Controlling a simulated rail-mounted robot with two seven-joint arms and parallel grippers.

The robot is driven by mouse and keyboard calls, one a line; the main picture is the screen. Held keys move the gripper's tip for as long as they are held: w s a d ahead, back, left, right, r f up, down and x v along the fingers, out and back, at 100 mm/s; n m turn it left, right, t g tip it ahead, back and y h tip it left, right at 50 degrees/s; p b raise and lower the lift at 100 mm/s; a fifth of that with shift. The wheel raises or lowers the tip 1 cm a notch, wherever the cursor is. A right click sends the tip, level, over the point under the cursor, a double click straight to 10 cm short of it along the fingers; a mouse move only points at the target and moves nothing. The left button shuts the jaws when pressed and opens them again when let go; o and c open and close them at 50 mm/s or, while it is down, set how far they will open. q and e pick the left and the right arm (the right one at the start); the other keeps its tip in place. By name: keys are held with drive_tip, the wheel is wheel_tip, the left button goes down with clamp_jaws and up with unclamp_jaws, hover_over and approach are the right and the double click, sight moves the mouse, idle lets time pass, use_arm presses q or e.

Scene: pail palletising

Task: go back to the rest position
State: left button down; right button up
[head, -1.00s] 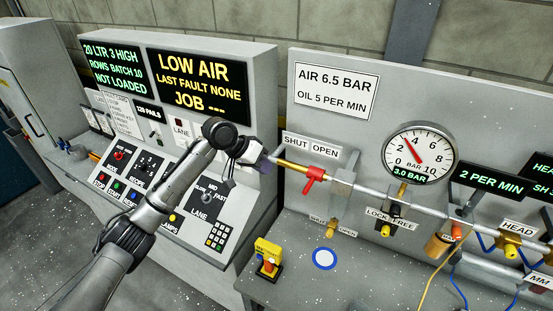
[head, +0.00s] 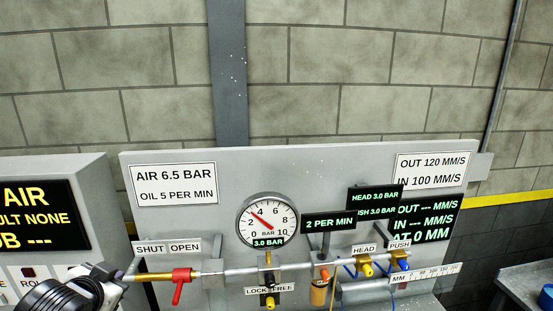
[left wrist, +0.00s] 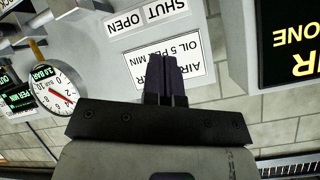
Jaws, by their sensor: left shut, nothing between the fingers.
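My left gripper (head: 108,274) is at the lower left of the head view, beside the left end of the brass air pipe (head: 152,277) and left of the red valve lever (head: 181,287). Part of it is hidden by my own arm. In the left wrist view its two dark fingers (left wrist: 166,79) are together with nothing between them, in front of the air and oil sign (left wrist: 195,72). I cannot tell from the head view whether it touches the pipe. My right gripper is in neither view.
The grey air panel (head: 295,165) carries a pressure gauge (head: 266,219) reading 3.0 bar and the HEAD (head: 366,268) and PUSH (head: 400,260) valves. The control console (head: 85,180) stands left. A block wall (head: 350,70) is behind. A bench (head: 520,285) is at the lower right.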

use_arm(q)
drive_tip(key=s+d+f+g+p, duration=0.2)
drive_tip(key=s+d+f, duration=0.2)
drive_tip(key=s+f, duration=0.5)
drive_tip(key=s+d+f+n+g+h+p, duration=0.1)
drive_tip(key=s+d+f+g+p, duration=0.1)
drive_tip(key=s+f, duration=0.7)
drive_tip(key=s+d+f+n+g+h+p, duration=0.1)
drive_tip(key=s+d+f+g, duration=0.3)
drive_tip(key=s, duration=1.5)
wheel_tip(320, 180, down, 5)
drive_tip(key=d+p, duration=0.1)
drive_tip(key=d, duration=0.2)
drive_tip(key=shift+f+p, duration=0.2)
drive_tip(key=shift+p, duration=0.15)
drive_tip(key=c, duration=1.8)
unclamp_jaws()
drive_tip(key=shift+w, duration=0.1)
